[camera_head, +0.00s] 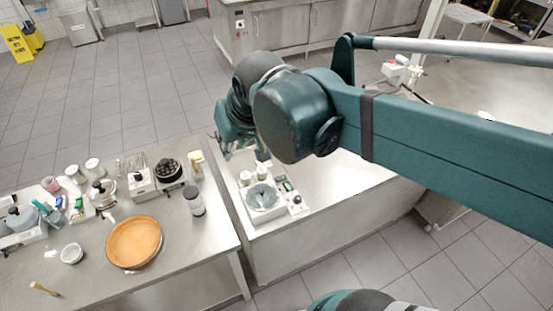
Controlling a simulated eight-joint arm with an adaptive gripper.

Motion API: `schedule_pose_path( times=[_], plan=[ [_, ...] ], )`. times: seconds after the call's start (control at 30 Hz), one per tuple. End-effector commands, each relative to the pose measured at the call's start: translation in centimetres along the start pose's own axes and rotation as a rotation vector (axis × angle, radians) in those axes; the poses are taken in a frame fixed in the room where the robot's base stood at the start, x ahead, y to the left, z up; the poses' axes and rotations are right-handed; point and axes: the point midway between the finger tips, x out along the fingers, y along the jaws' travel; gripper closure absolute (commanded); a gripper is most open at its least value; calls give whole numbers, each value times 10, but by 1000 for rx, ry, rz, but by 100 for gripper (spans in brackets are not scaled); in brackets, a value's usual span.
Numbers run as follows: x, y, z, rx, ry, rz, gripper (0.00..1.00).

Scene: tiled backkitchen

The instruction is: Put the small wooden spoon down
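My gripper (224,152) hangs at the end of my teal arm, above the gap between the two steel tables. It is small here and partly hidden by my own wrist, so I cannot tell whether it is open or shut, or whether it holds anything. A small tan wooden utensil (44,289) lies on the left table near the lower left corner. It has a thin handle and looks like a small spoon, but I cannot make out its shape for certain. My gripper is far from it, up and to the right.
On the left table (190,256) are a round orange-brown dish (134,241), a white bowl (71,253), a dark-topped jar (193,200) and several appliances at the back. The right table (335,190) carries a scale-like device (263,200); its surface to the right is clear.

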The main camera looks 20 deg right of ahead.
Motion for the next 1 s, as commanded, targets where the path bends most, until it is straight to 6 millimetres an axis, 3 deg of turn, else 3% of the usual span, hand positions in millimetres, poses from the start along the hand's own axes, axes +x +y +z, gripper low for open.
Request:
schedule_pose_path(
  times=[0.2, 0.5, 1.0],
  plan=[
    [-8, 40, 34, 16, 48, 35, 78],
    [-12, 76, 71, 26, 101, 78, 78],
    [-12, 83, 80, 27, 114, 89, 78]
  ],
)
